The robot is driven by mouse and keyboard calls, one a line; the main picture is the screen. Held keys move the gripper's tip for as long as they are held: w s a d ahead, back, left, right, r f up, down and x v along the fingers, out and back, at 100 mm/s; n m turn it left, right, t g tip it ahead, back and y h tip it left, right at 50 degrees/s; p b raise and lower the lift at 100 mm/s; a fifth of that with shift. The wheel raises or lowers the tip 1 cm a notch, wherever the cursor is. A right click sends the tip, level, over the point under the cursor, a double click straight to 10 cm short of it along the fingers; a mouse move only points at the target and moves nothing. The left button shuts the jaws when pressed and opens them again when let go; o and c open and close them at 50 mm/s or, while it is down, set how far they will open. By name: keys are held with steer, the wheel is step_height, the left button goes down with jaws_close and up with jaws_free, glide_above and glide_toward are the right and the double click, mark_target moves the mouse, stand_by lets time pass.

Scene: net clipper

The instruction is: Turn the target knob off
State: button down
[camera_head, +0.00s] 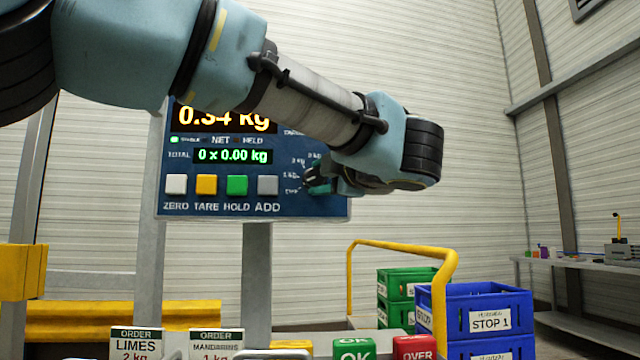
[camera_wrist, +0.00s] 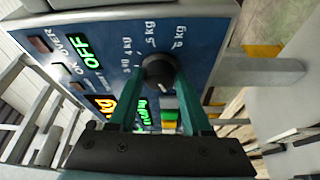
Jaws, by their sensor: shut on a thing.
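The target knob (camera_wrist: 158,70) is a dark round knob on the blue scale panel (camera_wrist: 205,35), with kg marks around it in the wrist view. The marks 3, 4, 5 and 6 kg can be read; its pointer setting I cannot tell clearly. My gripper (camera_wrist: 160,79) has its two green fingers on opposite sides of the knob, shut on it.
The panel also carries a 0.34 kg display (camera_head: 224,118) and a row of coloured buttons (camera_head: 222,185). Below are order cards (camera_head: 136,342), a green OK block (camera_head: 354,349), a red OVER block (camera_head: 415,347), a yellow rail (camera_head: 400,248) and blue crates (camera_head: 478,302).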

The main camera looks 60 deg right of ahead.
steer(key=shift+w+d+r+n, duration=0.1)
steer(key=shift+w+r+n, duration=0.2)
steer(key=shift+n, duration=0.4)
steer(key=shift+g, duration=0.3)
steer(key=c, duration=0.7)
jaws_free()
steer(key=shift+c, duration=0.2)
steer(key=o, duration=0.4)
steer(key=shift+d+f, duration=0.1)
steer(key=shift+f, duration=0.1)
steer(key=shift+c, duration=0.2)
steer(key=b+v, duration=0.1)
steer(key=v, duration=1)
steer(key=shift+d+r, duration=0.1)
